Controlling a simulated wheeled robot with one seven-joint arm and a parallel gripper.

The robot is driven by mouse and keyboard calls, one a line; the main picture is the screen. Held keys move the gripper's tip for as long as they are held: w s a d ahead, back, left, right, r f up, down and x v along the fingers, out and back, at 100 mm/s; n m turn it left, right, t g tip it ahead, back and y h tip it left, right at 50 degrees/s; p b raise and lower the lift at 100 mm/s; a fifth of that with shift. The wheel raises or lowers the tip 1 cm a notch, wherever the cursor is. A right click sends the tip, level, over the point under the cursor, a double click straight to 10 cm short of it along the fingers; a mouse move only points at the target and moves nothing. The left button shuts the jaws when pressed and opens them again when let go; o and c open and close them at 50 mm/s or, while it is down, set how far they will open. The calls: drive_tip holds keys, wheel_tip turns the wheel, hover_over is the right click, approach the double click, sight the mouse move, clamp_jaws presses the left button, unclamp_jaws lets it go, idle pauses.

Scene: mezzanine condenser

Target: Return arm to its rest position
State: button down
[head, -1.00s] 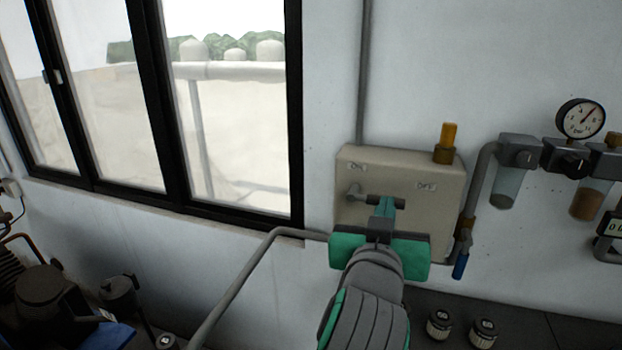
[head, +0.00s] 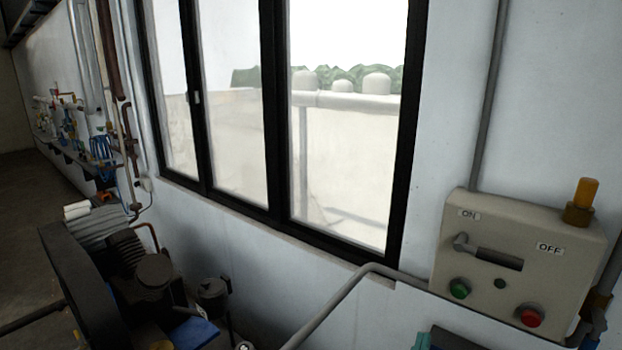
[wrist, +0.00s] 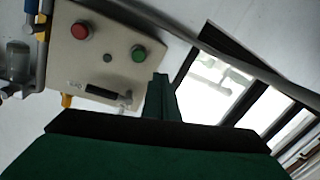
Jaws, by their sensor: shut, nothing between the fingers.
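My gripper (wrist: 161,100) shows in the wrist view as a dark green body with its fingers together and nothing between them. It points toward the wall and is apart from the control box as far as I can see. In the head view only a teal piece of my arm shows at the bottom edge, and the fingers are out of sight. The beige control box (head: 512,230) hangs on the wall at the right, with a lever handle (head: 487,255), a green button (head: 459,288) and a red button (head: 531,316). The box also shows tilted in the wrist view (wrist: 85,62).
A dark-framed window (head: 345,150) fills the middle of the wall. A grey pipe (head: 340,300) runs below it. A compressor (head: 150,280) with a dark wheel stands at the lower left. Pipes and valves (head: 75,130) line the wall further left, beside open floor.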

drive_tip(key=s+a+f+n+y, duration=0.2)
drive_tip(key=s+a+f+y, duration=0.1)
drive_tip(key=s+a+f, duration=0.55)
drive_tip(key=s+a+f+n+y, duration=0.15)
drive_tip(key=s+a+f, duration=0.35)
drive_tip(key=f, duration=0.7)
drive_tip(key=s+a+f+y, duration=0.2)
drive_tip(key=s+a, duration=0.2)
drive_tip(key=s, duration=0.6)
drive_tip(key=s+a+f+m+y, duration=0.1)
drive_tip(key=s+a+f, duration=0.1)
drive_tip(key=s, duration=0.8)
drive_tip(key=shift+a+y, duration=0.35)
drive_tip(key=shift+a, duration=0.5)
